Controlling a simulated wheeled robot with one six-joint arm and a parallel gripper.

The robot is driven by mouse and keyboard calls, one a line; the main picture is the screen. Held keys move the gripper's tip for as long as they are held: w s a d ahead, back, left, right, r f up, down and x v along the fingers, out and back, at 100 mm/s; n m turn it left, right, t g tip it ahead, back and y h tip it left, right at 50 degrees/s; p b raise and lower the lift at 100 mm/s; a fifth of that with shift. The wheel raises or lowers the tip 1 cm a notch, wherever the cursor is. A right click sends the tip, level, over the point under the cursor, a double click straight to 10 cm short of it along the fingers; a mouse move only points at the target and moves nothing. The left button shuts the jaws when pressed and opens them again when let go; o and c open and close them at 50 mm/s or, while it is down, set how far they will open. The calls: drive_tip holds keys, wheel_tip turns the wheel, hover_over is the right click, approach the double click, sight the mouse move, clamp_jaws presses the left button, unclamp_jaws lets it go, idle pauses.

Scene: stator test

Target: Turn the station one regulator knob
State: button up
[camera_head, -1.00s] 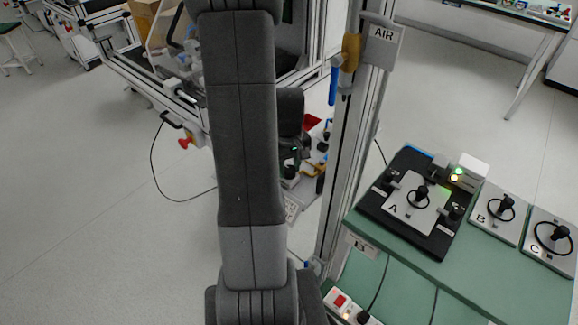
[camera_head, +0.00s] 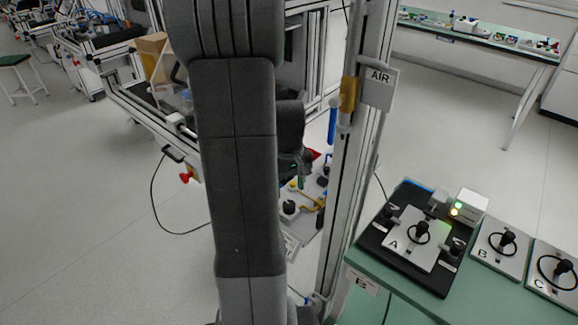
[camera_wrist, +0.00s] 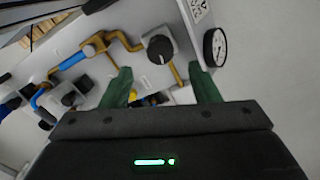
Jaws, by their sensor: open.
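A round black knob (camera_wrist: 160,48) with a light mark sits on a pale panel (camera_wrist: 185,40) in the wrist view, beside brass-coloured and blue pipes. I cannot read a station number on it. My gripper (camera_wrist: 160,75) is open, with green fingers apart and nothing between them. The knob lies beyond the fingertips, in line with the gap, and does not look touched. In the head view the gripper (camera_head: 298,165) shows in part beside my arm, above the panel (camera_head: 310,215), which my arm partly hides.
A white-faced gauge (camera_wrist: 214,48) stands right of the knob. Brass piping (camera_wrist: 88,48) runs left. In the head view a metal post with an AIR sign (camera_head: 379,87) stands close right of the panel. A green bench (camera_head: 400,285) carries plates A, B and C.

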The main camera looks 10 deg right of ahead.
sight(289, 204)
wheel_tip(289, 204, up, 8)
drive_tip(key=shift+f+p, duration=0.25)
drive_tip(key=shift+p, duration=0.05)
drive_tip(key=shift+f, duration=0.1)
wheel_tip(289, 204, down, 14)
drive_tip(key=shift+r+b, duration=0.15)
drive_tip(key=shift+b, duration=0.5)
drive_tip(key=shift+r, duration=0.1)
